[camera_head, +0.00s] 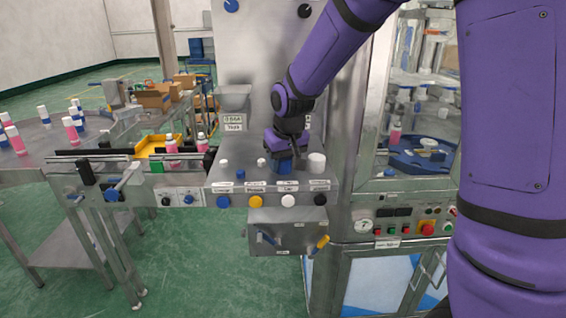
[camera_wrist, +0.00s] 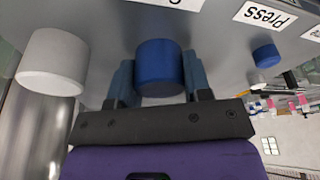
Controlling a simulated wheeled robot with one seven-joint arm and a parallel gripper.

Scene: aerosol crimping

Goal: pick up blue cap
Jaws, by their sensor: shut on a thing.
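The blue cap (camera_wrist: 159,68) is a short blue cylinder, seen in the middle of the wrist view between the two fingers of my gripper (camera_wrist: 159,85). The fingers are shut on its sides. In the head view, my gripper (camera_head: 285,160) points down at the metal ledge of the machine, and the blue cap (camera_head: 284,167) shows partly below it. I cannot tell whether the cap touches the ledge or is just above it.
A larger white cap (camera_wrist: 53,62) stands close beside my gripper; it also shows in the head view (camera_head: 317,162). A smaller blue cap (camera_head: 240,174) and small white caps (camera_head: 224,163) are on the ledge to the left. A conveyor with bottles (camera_head: 172,150) lies farther left.

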